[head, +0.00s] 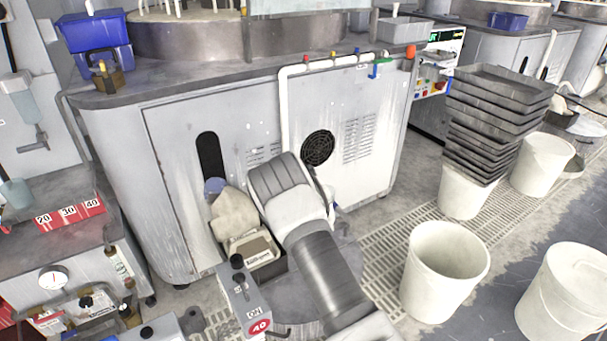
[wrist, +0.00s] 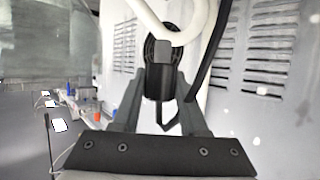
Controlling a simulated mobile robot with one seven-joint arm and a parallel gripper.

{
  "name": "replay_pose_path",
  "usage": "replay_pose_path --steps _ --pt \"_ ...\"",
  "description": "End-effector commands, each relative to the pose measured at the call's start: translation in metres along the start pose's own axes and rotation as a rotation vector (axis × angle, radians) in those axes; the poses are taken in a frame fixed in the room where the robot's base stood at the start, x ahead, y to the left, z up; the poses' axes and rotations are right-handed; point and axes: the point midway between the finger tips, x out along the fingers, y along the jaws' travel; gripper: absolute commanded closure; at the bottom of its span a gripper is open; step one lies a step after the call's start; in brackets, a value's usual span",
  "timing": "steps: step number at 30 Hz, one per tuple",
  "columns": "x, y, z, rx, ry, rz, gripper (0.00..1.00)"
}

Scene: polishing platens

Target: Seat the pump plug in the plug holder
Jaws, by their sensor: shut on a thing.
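In the wrist view the two dark fingers of my gripper (wrist: 160,92) are closed on a dark grey block, which I take to be the pump plug (wrist: 161,78). It stands upright between the fingertips, in front of the round black fan grille. A black cable runs beside it on the right; I cannot tell whether it joins the plug. In the head view my arm hides the gripper and plug, close to the white cabinet front. I cannot identify the plug holder for sure; a small green and blue fitting (head: 380,69) sits at the cabinet's top edge.
The cabinet (head: 345,165) bears a black fan grille (head: 317,148) and a white pipe (head: 284,110), which crosses close ahead in the wrist view (wrist: 178,36). Stacked dark trays (head: 495,115) and white buckets (head: 445,265) stand right. A box and cloth lie beside my arm.

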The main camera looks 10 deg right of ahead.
Motion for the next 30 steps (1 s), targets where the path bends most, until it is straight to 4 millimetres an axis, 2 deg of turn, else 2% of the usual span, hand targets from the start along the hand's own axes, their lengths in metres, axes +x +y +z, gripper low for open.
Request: replay_pose_path --steps 6,12,30 --pt "0.010 0.000 0.023 0.000 0.001 0.000 1.00" --pt "0.015 0.000 0.036 -0.001 0.001 0.000 1.00" --pt "0.016 0.000 0.038 0.000 0.001 0.000 1.00"
